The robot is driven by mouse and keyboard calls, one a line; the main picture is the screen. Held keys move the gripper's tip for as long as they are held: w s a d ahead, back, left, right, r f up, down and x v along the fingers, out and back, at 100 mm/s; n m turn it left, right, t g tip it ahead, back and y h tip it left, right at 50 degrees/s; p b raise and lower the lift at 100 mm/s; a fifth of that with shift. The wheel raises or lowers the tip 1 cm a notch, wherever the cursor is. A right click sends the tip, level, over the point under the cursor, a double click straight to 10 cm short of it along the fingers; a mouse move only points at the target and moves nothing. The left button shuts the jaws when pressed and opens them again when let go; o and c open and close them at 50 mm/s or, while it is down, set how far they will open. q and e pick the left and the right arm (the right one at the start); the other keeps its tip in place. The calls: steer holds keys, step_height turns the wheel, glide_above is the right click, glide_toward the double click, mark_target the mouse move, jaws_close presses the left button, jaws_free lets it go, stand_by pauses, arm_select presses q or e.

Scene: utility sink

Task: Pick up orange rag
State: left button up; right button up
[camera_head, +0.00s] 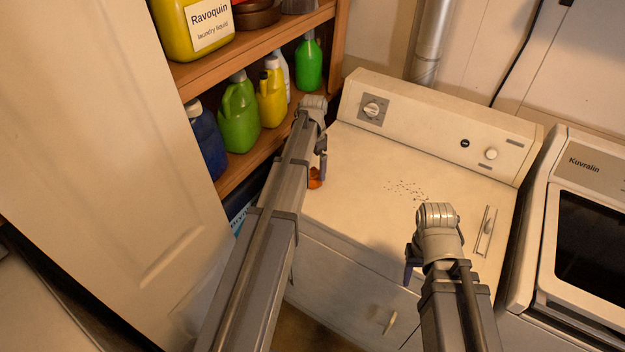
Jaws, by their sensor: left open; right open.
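A small orange patch, likely the orange rag (315,179), shows at the left edge of the white dryer top (360,215). It is mostly hidden behind my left arm and gripper. My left gripper (321,158) is open, just above the orange patch; I cannot tell whether it touches it. My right gripper (409,268) is open and empty near the front edge of the dryer top, to the right of the orange patch.
Wooden shelves (255,40) with several bottles, including a green bottle (308,65), stand left of the dryer. Dark specks (405,189) lie on its top. A second machine (585,225) stands at right.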

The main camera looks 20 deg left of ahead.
mark_target(314, 176)
arm_select(q)
steer(key=f+b, duration=0.4)
steer(key=f, duration=0.1)
steer(key=shift+w+a+f+b, duration=0.1)
steer(key=shift+w+b, duration=0.25)
steer(key=shift+b, duration=0.05)
steer(key=shift+c, duration=0.2)
steer(key=c, duration=1.2)
